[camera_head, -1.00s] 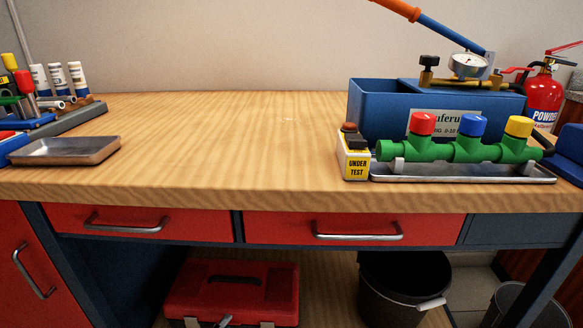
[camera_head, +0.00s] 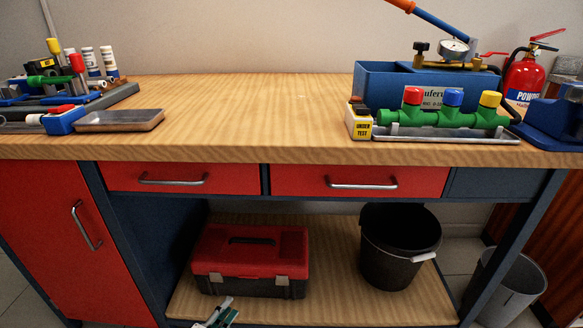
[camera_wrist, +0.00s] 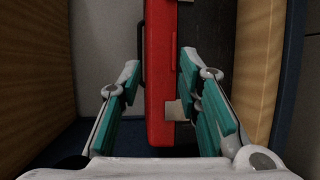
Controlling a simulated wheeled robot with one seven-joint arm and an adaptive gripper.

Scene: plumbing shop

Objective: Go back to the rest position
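My gripper (camera_wrist: 160,78) shows in the wrist view with its two green-padded fingers spread apart and nothing held between them. In the head view only the tip of my gripper (camera_head: 222,314) shows at the bottom edge, in front of the lower shelf. The red toolbox (camera_wrist: 160,60) appears beyond and between the fingers in the wrist view. In the head view this toolbox (camera_head: 250,250) sits on the lower shelf, apart from my gripper.
The workbench (camera_head: 230,105) stands ahead with red drawers and a cabinet door (camera_head: 60,235) at left. A black bucket (camera_head: 400,250) is on the shelf, and a grey bin (camera_head: 512,290) stands at right. A green valve manifold (camera_head: 440,118) and blue pump (camera_head: 385,85) are on top.

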